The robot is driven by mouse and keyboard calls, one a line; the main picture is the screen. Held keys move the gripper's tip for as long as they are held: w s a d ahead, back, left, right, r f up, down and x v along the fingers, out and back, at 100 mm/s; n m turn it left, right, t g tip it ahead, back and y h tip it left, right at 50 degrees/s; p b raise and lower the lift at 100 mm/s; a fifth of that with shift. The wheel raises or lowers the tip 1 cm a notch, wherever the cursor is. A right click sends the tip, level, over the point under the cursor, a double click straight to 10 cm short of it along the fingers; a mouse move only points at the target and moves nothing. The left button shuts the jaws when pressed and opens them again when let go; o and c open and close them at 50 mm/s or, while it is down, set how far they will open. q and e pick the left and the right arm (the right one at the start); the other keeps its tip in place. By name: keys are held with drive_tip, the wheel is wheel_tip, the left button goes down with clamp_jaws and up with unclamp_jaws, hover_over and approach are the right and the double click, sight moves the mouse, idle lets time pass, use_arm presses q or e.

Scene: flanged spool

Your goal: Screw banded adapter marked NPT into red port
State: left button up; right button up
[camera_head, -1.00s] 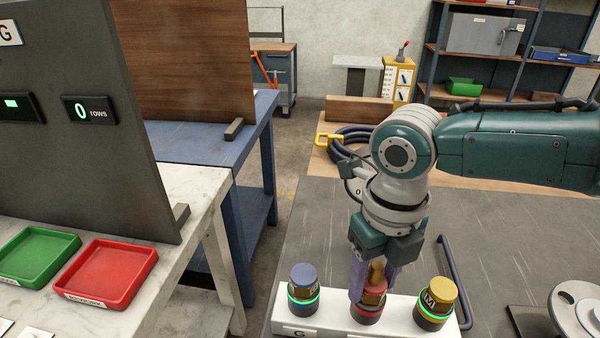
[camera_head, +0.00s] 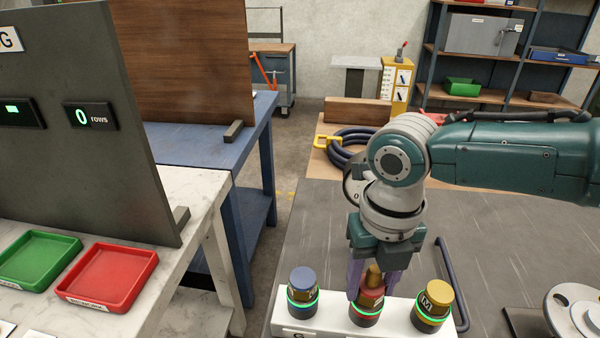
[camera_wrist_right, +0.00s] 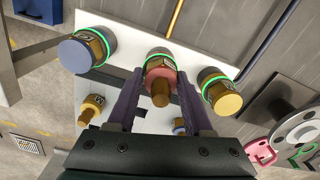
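A white block (camera_head: 400,322) carries three ports in a row with adapters seated upright. The middle, red-banded adapter (camera_head: 372,297) with a brass tip stands in the middle port (camera_head: 364,315), whose ring glows green. It also shows in the right wrist view (camera_wrist_right: 161,78). My right gripper (camera_head: 372,284) is above the block, its purple fingers on either side of this adapter. In the wrist view the fingers (camera_wrist_right: 159,100) stand apart with gaps beside the adapter, so it looks open. I cannot read the middle adapter's marking. My left gripper is out of view.
A blue-capped adapter (camera_head: 303,280) and a yellow-capped adapter (camera_head: 438,295) flank it, both with green rings. A green tray (camera_head: 40,258) and a red tray (camera_head: 108,275) stand on the left bench. A dark rod (camera_head: 453,280) and a grey flanged wheel (camera_head: 575,310) lie right.

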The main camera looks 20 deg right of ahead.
drive_tip(key=o, duration=0.4)
wheel_tip(320, 180, up, 10)
drive_tip(key=shift+f+p, duration=0.1)
drive_tip(key=shift+p, duration=0.4)
drive_tip(key=s+a+f+m+t+y, duration=0.1)
drive_tip(key=s+a+f+m+y, duration=0.1)
drive_tip(key=s+a+m, duration=0.65)
drive_tip(key=s+d+r+m+t+h, duration=0.15)
drive_tip(key=s+m, duration=0.25)
drive_tip(key=m, duration=0.6)
drive_tip(key=s+d+m+t, duration=0.1)
drive_tip(key=s+d+m, duration=0.2)
drive_tip(key=m, duration=0.8)
wheel_tip(320, 180, up, 35)
drive_tip(key=m+p, duration=0.1)
drive_tip(key=p, duration=3.3)
drive_tip(key=shift+s+d+r+p, duration=0.2)
drive_tip(key=shift+s+d+p, duration=0.1)
drive_tip(key=shift+d+p, duration=0.1)
